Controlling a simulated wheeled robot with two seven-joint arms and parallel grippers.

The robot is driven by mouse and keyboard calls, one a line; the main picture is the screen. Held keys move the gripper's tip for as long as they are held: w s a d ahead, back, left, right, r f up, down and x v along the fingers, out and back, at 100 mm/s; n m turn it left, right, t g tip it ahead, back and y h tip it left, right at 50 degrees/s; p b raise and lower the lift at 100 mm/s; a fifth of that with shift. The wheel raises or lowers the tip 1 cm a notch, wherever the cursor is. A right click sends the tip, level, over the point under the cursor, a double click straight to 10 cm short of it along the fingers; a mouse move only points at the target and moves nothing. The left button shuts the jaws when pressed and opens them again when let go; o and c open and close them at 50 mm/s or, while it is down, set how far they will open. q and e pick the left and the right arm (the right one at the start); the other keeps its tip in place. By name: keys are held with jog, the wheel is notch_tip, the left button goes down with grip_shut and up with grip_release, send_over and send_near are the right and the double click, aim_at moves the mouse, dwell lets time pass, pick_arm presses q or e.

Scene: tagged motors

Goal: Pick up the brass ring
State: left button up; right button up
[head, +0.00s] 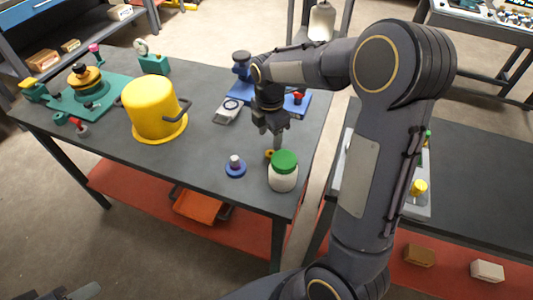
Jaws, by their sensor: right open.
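The brass ring (269,154) is a small golden piece on the dark table, just left of and partly behind a white jar with a green lid (284,170). My right gripper (270,140) points down just above the ring, with its jaws open. I cannot tell whether a fingertip touches the ring. Only a dark and grey piece of my left arm or gripper (80,292) shows at the bottom left edge, and its jaws cannot be made out.
A blue disc with a knob (235,168) lies left of the jar. A yellow pot (154,110), a grey meter (229,110) and a green fixture board (118,86) stand further left. A blue base (294,105) is behind my gripper. The table's front left is clear.

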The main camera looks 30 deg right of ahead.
aim_at(271, 150)
jog(key=f, duration=0.6)
jog(key=shift+s+d+f, duration=0.1)
jog(key=shift+s+f, duration=0.05)
jog(key=shift+s, duration=0.05)
jog(key=shift+c, duration=0.4)
jog(key=c, duration=1)
